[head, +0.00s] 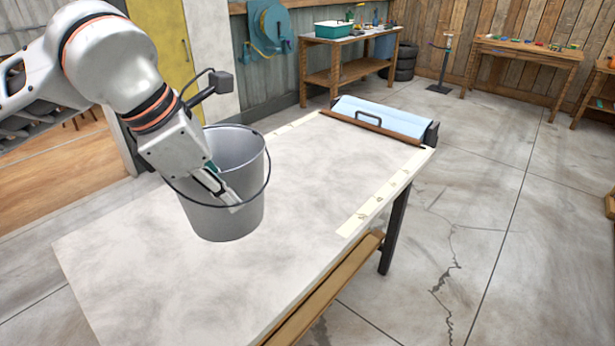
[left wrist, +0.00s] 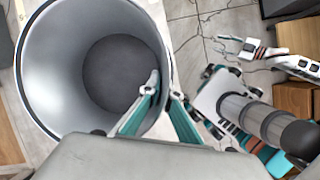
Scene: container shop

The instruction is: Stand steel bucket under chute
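The bucket looks empty. My right gripper (left wrist: 228,45) shows in the left wrist view with its fingers apart and nothing between them. I can make out no chute in either view.
The pale table (head: 130,265) has a bare top, with cream strips along its edges and a blue-topped unit (head: 380,117) at its far end. A wooden workbench (head: 345,60) with a green tub stands behind. The cracked concrete floor (head: 480,200) at right is clear.

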